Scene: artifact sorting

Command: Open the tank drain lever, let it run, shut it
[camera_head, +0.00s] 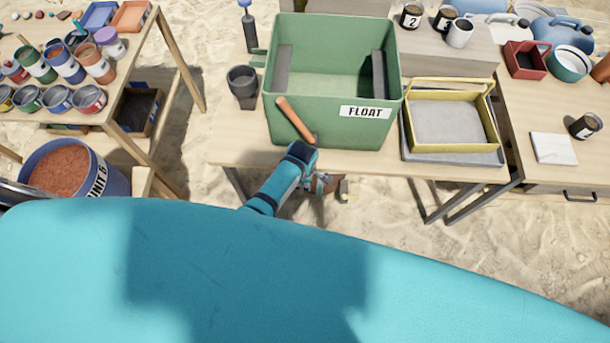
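The green tank (290,122) stands on the wooden table, open at the top, with a "FLOAT" label on its front. Its drain lever (294,118) is an orange-brown bar slanting across the front left, upper end to the left. The lower end runs down to just behind my teal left arm, which hides the area below. My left gripper (322,184) is small and partly hidden below the tank's front edge, beneath the lever. Its fingers are too unclear to tell open from shut. My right gripper is out of view.
A yellow-framed tray (453,158) stands right of the tank and a dark cup (242,82) left of it. A left table (150,38) holds several paint cans. A blue bucket (111,184) of reddish material stands at left. Sand lies open in front at right.

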